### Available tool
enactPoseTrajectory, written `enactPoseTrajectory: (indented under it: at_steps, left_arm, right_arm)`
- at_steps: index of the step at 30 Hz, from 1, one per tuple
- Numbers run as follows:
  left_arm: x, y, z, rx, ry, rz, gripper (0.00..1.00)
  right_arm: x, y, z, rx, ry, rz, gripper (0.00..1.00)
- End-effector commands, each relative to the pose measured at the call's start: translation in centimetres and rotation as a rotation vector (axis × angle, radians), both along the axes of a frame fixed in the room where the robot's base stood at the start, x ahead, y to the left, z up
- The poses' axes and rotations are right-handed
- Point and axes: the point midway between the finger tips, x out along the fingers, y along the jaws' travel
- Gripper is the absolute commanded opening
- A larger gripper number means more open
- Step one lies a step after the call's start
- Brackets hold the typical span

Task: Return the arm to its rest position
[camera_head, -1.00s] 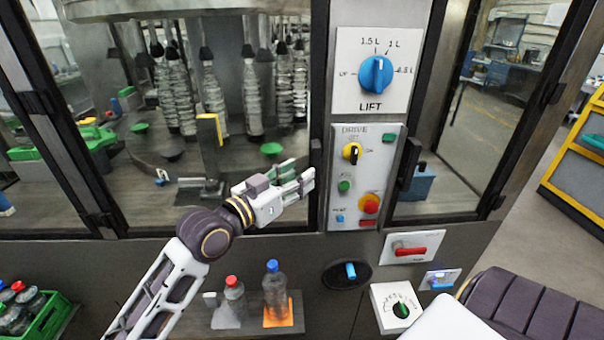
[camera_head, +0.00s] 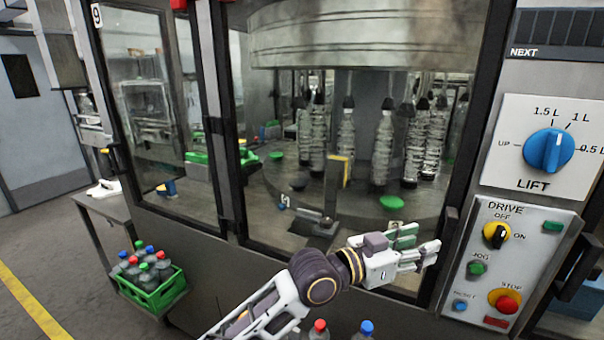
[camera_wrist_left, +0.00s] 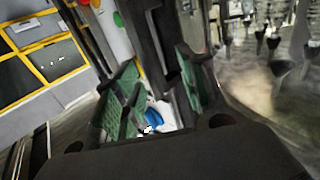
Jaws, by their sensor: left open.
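My left arm comes in from the bottom of the head view. Its gripper (camera_head: 420,252) is open and empty, in front of the machine's glass door and left of the drive panel (camera_head: 507,262). In the left wrist view the two green-padded fingers (camera_wrist_left: 160,95) stand apart with nothing between them. The blue lift knob (camera_head: 548,150) is above and to the right of the gripper, apart from it. My right gripper is not in view.
A green crate (camera_head: 150,300) of capped bottles is at the lower left by a grey table (camera_head: 112,208). Two bottles, red-capped (camera_head: 319,328) and blue-capped (camera_head: 366,328), show at the bottom edge beside my arm. Open floor (camera_head: 45,245) lies at the far left.

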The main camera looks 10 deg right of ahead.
Motion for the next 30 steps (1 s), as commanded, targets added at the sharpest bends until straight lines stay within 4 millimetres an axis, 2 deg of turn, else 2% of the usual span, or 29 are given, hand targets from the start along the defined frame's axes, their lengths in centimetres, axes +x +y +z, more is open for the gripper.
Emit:
enactPoseTrajectory:
  at_steps: [5,11,23,30]
  left_arm:
    - [0.3,0.9,-0.7,0.009,0.018,0.022,0.41]
    - [1.2,3.1,-2.5,0.036,0.062,0.077,0.41]
    - [3.0,9.1,-7.7,0.125,0.171,0.226,0.41]
    - [3.7,13.5,-11.6,0.194,0.252,0.326,0.41]
  right_arm:
    - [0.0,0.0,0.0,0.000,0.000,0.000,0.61]
    - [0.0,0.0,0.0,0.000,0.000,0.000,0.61]
    - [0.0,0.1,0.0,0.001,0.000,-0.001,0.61]
    - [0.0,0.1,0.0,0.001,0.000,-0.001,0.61]
